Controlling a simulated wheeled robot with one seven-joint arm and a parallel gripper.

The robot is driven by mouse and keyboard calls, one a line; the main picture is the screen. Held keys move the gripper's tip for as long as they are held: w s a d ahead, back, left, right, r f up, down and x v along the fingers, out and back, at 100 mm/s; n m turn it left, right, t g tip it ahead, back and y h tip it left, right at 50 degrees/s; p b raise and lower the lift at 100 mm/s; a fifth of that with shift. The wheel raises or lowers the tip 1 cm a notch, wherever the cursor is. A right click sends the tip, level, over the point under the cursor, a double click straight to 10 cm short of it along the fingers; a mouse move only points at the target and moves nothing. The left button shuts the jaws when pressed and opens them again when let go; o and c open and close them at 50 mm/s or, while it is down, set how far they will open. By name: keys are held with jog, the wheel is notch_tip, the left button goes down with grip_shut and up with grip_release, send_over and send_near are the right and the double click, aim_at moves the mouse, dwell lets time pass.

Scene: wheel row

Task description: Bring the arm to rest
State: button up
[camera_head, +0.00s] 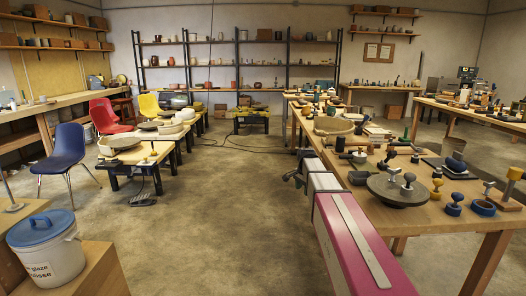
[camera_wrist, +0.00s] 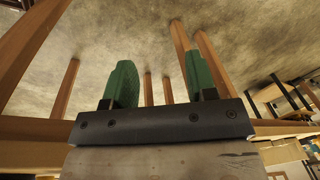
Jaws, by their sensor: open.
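My arm, magenta and grey, reaches forward from the bottom of the head view along the left edge of the right-hand table (camera_head: 440,222). My gripper (camera_head: 293,170) is at its far end, small and dark in the head view, beside that table's edge. In the wrist view my gripper (camera_wrist: 160,82) shows two green fingers standing wide apart. Nothing is between them; only floor and wooden table legs show beyond. The gripper is open and empty. I cannot tell from the frames whether it touches the table.
The right-hand table holds a grey disc (camera_head: 398,190) and several small knobbed tools close to my arm. A white bucket with a blue lid (camera_head: 45,245) stands at the lower left. Blue (camera_head: 68,150) and red (camera_head: 106,115) chairs stand left. The middle floor (camera_head: 215,215) is clear.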

jog(key=s+f+n, duration=0.5)
jog(key=s+f, duration=0.2)
jog(key=s, duration=0.7)
jog(key=s+f+n+g, duration=0.1)
jog(key=s+f+n, duration=0.5)
jog(key=s, duration=0.9)
notch_tip(320, 180, down, 2)
jog(key=shift+f, duration=0.15)
